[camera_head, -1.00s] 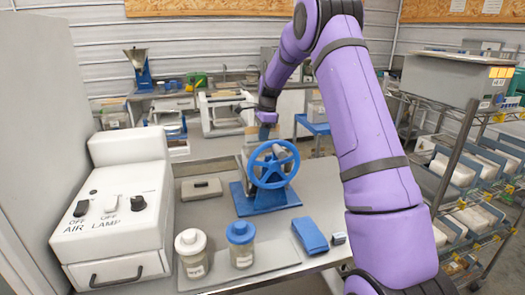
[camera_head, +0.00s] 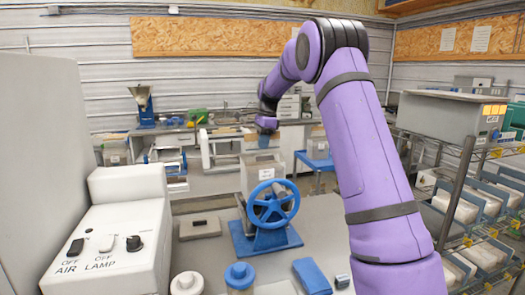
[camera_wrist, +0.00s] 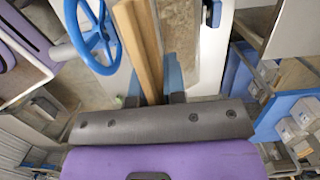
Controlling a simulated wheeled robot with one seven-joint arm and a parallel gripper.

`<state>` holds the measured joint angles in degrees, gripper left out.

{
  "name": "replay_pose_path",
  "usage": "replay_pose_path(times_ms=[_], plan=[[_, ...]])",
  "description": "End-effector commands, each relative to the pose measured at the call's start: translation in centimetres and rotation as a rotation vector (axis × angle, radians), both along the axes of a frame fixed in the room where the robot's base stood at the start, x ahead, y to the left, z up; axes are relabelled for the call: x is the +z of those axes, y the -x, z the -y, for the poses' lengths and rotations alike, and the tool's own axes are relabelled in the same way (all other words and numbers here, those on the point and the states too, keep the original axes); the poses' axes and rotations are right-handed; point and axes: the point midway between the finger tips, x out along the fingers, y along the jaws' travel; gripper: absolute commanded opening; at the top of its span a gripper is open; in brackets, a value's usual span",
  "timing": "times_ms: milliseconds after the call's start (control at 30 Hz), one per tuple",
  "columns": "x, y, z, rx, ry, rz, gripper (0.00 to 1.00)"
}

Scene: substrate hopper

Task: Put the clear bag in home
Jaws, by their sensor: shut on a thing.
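In the wrist view, my gripper (camera_wrist: 154,88) has its two blue fingers shut on a flat tan thing (camera_wrist: 148,58), seen edge-on. I take it for the clear bag with tan filling, but its clear film cannot be made out. In the head view, my gripper (camera_head: 266,132) is small and points down, above and behind the blue handwheel (camera_head: 273,204). The thing it holds is too small there to tell its shape. The handwheel sits on a blue base before a white labelled box (camera_head: 258,170). It also shows left of the fingers in the wrist view (camera_wrist: 92,38). No place marked home can be read.
A white control box (camera_head: 110,235) stands at the left. A grey block (camera_head: 200,227), blue-lidded jar (camera_head: 240,277), white-lidded jar (camera_head: 187,284) and blue packet (camera_head: 312,276) are on the near bench. A wire rack with trays (camera_head: 465,205) stands at the right. A blue stool (camera_head: 318,160) is behind.

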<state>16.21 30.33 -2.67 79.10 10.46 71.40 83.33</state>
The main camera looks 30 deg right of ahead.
Motion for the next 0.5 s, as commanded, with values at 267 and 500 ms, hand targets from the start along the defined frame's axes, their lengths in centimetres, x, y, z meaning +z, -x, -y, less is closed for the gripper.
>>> replay_pose_path(times_ms=[267,500], plan=[[0.7,0.4,1.5,0.000,0.001,0.003,0.00],[0.7,1.2,4.2,-0.004,0.001,0.003,0.00]])
